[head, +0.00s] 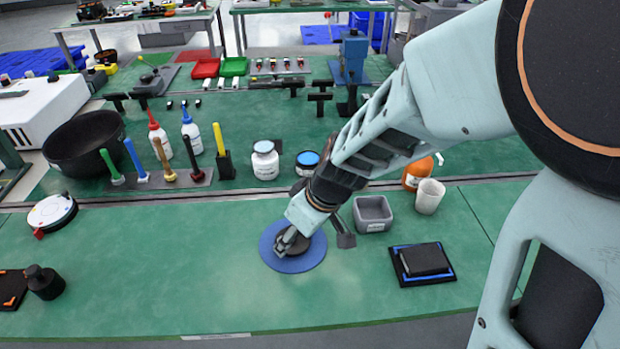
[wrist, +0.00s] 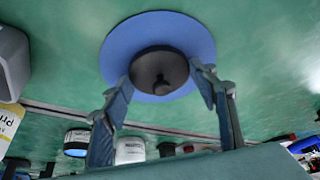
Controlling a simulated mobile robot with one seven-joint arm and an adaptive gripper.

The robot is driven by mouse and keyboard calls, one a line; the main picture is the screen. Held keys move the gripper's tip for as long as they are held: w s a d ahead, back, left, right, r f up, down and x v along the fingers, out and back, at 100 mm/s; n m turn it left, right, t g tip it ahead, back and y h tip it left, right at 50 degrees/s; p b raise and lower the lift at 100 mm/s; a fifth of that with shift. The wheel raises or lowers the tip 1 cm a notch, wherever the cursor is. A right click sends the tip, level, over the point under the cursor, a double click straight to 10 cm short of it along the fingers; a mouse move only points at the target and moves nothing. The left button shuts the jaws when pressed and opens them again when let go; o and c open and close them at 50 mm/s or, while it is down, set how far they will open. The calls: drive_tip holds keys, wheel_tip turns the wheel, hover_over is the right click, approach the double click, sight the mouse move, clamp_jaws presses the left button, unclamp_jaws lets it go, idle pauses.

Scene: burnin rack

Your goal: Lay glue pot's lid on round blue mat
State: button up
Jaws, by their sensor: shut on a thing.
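The round blue mat (head: 310,257) lies flat on the green bench in front of me; it also shows in the wrist view (wrist: 125,38). My gripper (head: 286,243) points down over the mat. In the wrist view its two fingers (wrist: 162,76) are on either side of a dark round lid (wrist: 150,58) with a small knob, and are shut on it. The lid (head: 298,246) is over the mat's middle, partly hidden by the fingers in the head view. I cannot tell whether it touches the mat or hangs just above it.
A grey square bin (head: 373,214) and a white cup (head: 429,196) stand right of the mat. A black block on a blue-edged tray (head: 424,262) is farther right. A white jar (head: 265,163) and a blue-topped tin (head: 307,162) stand behind.

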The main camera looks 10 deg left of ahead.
drive_tip(key=shift+f, duration=0.2)
drive_tip(key=o, duration=0.9)
drive_tip(key=shift+o, duration=0.2)
